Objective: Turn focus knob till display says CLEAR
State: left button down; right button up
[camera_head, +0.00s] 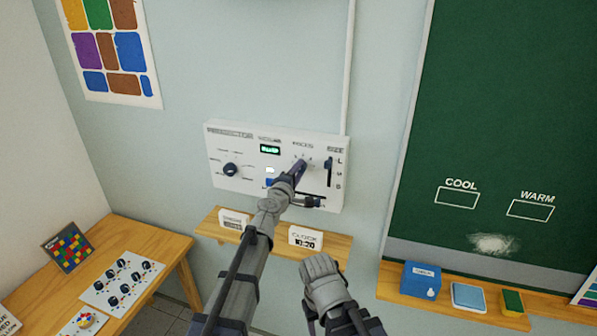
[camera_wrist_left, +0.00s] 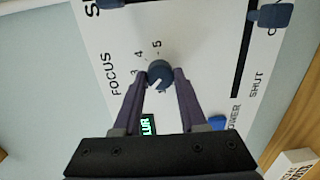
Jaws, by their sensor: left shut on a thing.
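The white projector panel (camera_head: 225,145) is on the wall. Its small display (camera_head: 270,149) glows green and appears to read BLUR; in the left wrist view the display (camera_wrist_left: 148,127) is partly covered by my finger. The round dark focus knob (camera_wrist_left: 159,74) has a white pointer mark and a printed scale around it, with 3, 4 and 5 readable. My left gripper (camera_wrist_left: 160,82) is shut on the focus knob, one finger on each side. In the head view my left gripper (camera_head: 298,168) hides the knob.
The panel also has a black knob (camera_head: 230,170), a blue button (camera_head: 269,183), a size slider (camera_head: 329,172) and a lever (camera_head: 312,202) below my gripper. A wooden shelf (camera_head: 270,236) with small signs sits under it. A chalkboard (camera_head: 500,100) is at the right.

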pick_arm(q)
jog(key=shift+c, duration=2.3)
grip_release()
jog(key=shift+s, duration=0.1)
jog(key=v, duration=0.7)
jog(key=shift+s, duration=0.3)
jog(key=shift+a, duration=0.1)
